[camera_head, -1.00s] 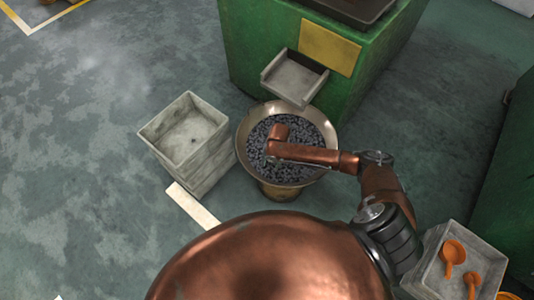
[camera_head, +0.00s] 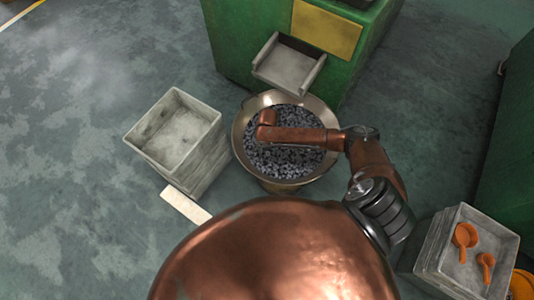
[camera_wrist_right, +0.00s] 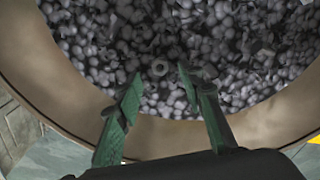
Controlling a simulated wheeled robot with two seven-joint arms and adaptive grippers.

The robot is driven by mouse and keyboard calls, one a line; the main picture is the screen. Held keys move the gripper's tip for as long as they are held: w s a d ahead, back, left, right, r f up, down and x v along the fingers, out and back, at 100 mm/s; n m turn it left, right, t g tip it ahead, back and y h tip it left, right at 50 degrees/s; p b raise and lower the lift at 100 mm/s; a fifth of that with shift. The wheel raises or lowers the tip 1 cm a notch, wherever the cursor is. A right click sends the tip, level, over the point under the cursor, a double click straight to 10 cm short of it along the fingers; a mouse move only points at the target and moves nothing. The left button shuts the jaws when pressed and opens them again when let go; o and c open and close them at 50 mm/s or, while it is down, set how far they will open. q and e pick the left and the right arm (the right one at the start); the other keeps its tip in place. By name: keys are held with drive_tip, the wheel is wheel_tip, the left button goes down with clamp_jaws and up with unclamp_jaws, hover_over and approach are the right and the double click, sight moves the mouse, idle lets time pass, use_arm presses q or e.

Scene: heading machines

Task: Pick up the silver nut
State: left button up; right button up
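Many small silver-grey nuts (camera_head: 285,160) fill a round metal bowl (camera_head: 238,145) in front of the green machine. In the right wrist view they lie in a loose heap, and one ring-shaped nut (camera_wrist_right: 160,67) sits just beyond the fingertips, roughly midway between them. My right gripper (camera_wrist_right: 160,80) has its two green fingers spread apart with nothing between them. It points down over the bowl near its rim (camera_wrist_right: 175,136). In the head view my right arm hides the gripper and part of the heap. My left gripper is not in view.
A green machine (camera_head: 235,45) with a grey chute (camera_head: 287,68) stands behind the bowl. An empty grey crate (camera_head: 180,130) is left of the bowl. A grey crate (camera_head: 450,245) at lower right holds orange scoops (camera_head: 465,237). The floor at left is clear.

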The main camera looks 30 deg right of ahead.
sight(268, 154)
wheel_tip(268, 154, down, 3)
drive_tip(key=shift+f+b, duration=0.1)
drive_tip(key=shift+b, duration=0.25)
clamp_jaws()
